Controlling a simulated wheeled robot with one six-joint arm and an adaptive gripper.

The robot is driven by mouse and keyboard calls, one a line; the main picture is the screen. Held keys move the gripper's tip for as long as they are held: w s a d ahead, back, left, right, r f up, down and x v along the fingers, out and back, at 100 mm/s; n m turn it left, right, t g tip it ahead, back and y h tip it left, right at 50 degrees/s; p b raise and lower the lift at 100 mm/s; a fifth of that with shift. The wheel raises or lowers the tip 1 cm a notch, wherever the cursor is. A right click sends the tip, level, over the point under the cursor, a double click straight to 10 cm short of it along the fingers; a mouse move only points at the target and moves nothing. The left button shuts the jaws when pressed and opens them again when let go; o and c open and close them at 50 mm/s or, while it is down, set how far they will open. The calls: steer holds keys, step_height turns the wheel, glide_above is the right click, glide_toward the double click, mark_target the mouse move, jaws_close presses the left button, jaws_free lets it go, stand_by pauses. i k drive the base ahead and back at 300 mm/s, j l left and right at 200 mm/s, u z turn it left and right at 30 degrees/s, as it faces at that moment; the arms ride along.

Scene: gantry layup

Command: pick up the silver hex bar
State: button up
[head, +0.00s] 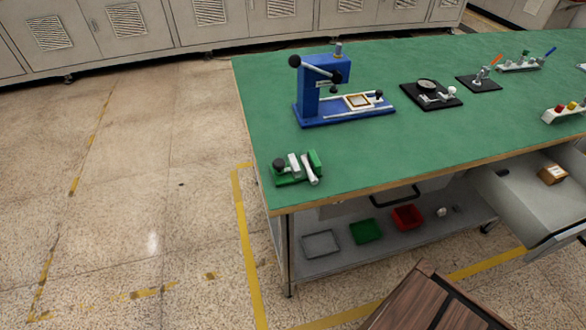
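I cannot pick out the silver hex bar for certain in the head view. A small green fixture (282,181) sits at the near left corner of the green-topped bench (420,140). It has a black knob, a pale block and a pale silver-grey bar-like piece (309,170) leaning at its right side. That piece is too small to tell whether it is hexagonal. My gripper is not in view.
A blue press (308,97), black-based gauge fixtures (432,95) and clamps stand farther back. A drawer (535,195) is open at right, holding a small brown box (552,174). Bins lie on the lower shelf. A brown wooden object (425,300) stands in front. Floor at left is clear.

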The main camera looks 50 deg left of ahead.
mark_target(313, 178)
steer(key=u, duration=1.8)
steer(key=k+j+z, duration=0.35)
steer(key=j, duration=0.15)
steer(key=i+j, duration=0.05)
steer(key=i, duration=0.05)
